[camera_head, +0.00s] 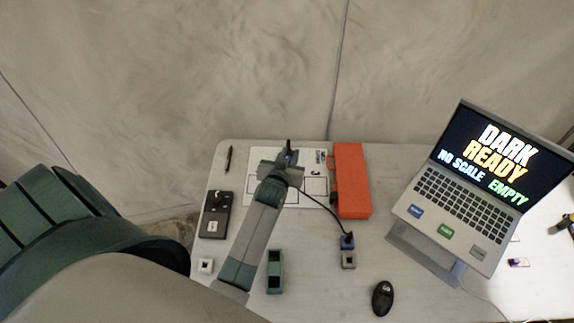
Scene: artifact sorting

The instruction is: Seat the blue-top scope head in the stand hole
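My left gripper (289,154) is over the printed white sheet at the back of the table, seen from above and behind. A small dark upright piece with a hint of blue shows at its fingertips. I cannot tell whether it is held or whether the fingers are shut. My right gripper is not in view.
An orange case (352,182) lies right of the sheet (316,188). A laptop (462,190) on a stand is at right, a mouse (382,298) in front. A black device (216,215), pen (228,159), white block (206,265) and green holder (275,271) are at left.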

